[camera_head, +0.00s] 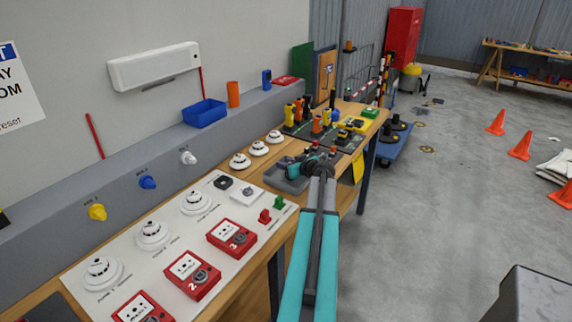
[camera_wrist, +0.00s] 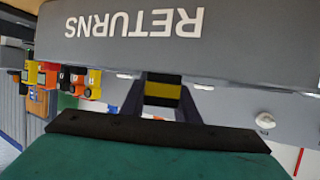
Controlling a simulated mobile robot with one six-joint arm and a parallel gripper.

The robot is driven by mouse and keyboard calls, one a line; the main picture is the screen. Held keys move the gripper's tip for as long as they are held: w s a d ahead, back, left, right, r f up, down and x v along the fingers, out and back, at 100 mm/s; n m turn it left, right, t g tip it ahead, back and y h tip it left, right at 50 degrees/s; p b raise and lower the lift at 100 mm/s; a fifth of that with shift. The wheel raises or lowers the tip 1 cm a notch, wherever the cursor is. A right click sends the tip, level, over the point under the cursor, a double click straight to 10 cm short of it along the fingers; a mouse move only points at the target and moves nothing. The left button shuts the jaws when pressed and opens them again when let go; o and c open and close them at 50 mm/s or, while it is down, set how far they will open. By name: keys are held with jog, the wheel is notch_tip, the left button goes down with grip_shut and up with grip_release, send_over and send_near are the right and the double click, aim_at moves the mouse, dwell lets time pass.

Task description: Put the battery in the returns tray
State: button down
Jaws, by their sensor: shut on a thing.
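The returns tray (camera_head: 282,181) is a grey open tray on the bench, just left of my arm's end in the head view. In the wrist view its grey wall with the upside-down word RETURNS (camera_wrist: 135,48) fills the top. My gripper (camera_wrist: 165,98) is shut on the battery (camera_wrist: 162,92), a small block in black and yellow, of which only a part shows. In the head view my gripper (camera_head: 299,167) is at the tray, over or beside its far side. The battery cannot be made out there. Whether it touches the tray I cannot tell.
White round detectors (camera_head: 240,160) stand left of the tray. A panel (camera_head: 150,262) with red call points (camera_head: 193,275) lies nearer. Behind the tray, a dark rack holds several orange and yellow devices (camera_head: 316,125). Open floor (camera_head: 440,200) lies right of the bench.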

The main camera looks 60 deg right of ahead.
jog(key=c, duration=1.4)
grip_release()
jog(key=shift+o, duration=0.2)
jog(key=shift+b+v, duration=1.7)
jog(key=shift+v, duration=4.3)
jog(key=shift+r, duration=0.15)
